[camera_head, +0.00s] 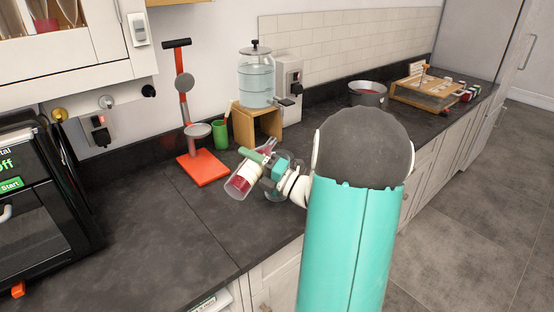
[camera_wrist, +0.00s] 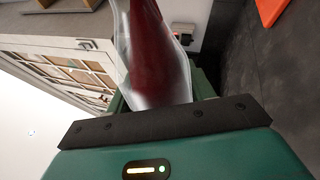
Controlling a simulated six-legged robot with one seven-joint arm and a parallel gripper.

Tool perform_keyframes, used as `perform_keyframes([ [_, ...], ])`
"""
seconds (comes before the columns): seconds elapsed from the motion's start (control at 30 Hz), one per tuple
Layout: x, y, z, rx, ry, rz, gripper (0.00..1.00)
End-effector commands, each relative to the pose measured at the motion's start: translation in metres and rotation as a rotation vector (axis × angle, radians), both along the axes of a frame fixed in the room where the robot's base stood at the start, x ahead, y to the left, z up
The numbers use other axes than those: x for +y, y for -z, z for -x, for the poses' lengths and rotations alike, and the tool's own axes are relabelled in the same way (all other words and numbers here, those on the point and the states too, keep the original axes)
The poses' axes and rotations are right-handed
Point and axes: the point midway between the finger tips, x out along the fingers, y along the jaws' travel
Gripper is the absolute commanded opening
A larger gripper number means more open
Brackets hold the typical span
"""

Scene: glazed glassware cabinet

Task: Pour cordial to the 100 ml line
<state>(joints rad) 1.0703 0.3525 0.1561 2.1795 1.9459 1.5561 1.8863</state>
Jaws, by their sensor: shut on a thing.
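My gripper (camera_head: 262,165) is shut on a clear bottle of red cordial (camera_head: 240,184), held above the worktop in the head view. The bottle is tilted, with its red-filled, wider end at lower left and its narrower end towards upper right. A pale label band shows on it. In the wrist view the bottle (camera_wrist: 160,55) rises from the gripper, with dark red liquid inside clear glass. A clear glass vessel (camera_head: 275,192) seems to stand behind and below my gripper, largely hidden. No 100 ml line can be made out.
An orange stand (camera_head: 203,169) and green cup (camera_head: 220,134) are behind the bottle. A glass dispenser (camera_head: 256,82) sits on a wooden stand (camera_head: 257,119). A pot (camera_head: 368,93) and wooden rack (camera_head: 428,92) are farther right. A black appliance (camera_head: 40,190) stands left; the front-left worktop is clear.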

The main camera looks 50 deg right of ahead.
Motion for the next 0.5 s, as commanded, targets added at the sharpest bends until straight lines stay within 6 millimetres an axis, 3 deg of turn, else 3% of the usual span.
perform_keyframes([
  [0.5, -0.0033, -0.0073, -0.001, 0.012, 0.0, -0.054, 0.11],
])
